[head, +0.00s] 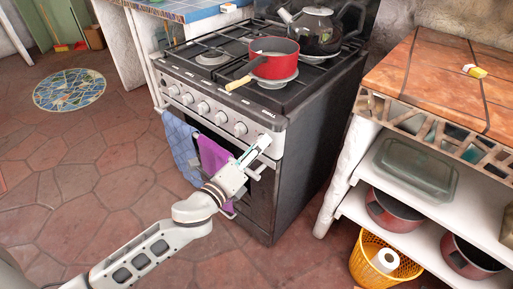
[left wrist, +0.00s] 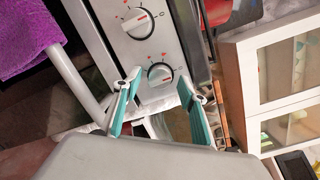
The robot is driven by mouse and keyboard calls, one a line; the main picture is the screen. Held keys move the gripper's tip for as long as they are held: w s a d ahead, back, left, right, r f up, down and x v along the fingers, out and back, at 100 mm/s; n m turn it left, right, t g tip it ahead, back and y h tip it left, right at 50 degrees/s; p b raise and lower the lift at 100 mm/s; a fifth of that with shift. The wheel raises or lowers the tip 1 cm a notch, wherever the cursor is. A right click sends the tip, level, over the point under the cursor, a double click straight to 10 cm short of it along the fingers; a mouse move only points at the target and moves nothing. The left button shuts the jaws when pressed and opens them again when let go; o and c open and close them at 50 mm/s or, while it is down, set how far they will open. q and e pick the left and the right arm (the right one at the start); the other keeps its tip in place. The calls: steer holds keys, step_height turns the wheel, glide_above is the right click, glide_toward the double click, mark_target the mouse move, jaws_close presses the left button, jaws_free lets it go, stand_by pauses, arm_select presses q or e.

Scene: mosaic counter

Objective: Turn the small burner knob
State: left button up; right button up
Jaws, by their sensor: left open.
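The stove (head: 275,120) has a row of white knobs along its front panel, among them a knob (head: 240,128) just left of my left gripper (head: 257,150). My left gripper is open at the right end of this panel. In the left wrist view, one white knob with a black base ring (left wrist: 160,74) sits between the two teal fingertips (left wrist: 160,88). I cannot tell whether they touch it. A second knob (left wrist: 137,20) is farther up, outside the fingers. Small red marks show by both knobs. My right gripper is not in view.
A purple towel (head: 214,158) and a blue towel (head: 181,147) hang on the oven handle, below the knobs. A red pan (head: 275,66) and a black kettle (head: 318,32) stand on the stove. A tiled counter (head: 435,75) with shelves is to the right.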

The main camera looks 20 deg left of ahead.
arm_select(q)
steer(key=c, duration=1.1)
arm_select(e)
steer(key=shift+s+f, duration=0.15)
arm_select(q)
steer(key=shift+r, duration=0.15)
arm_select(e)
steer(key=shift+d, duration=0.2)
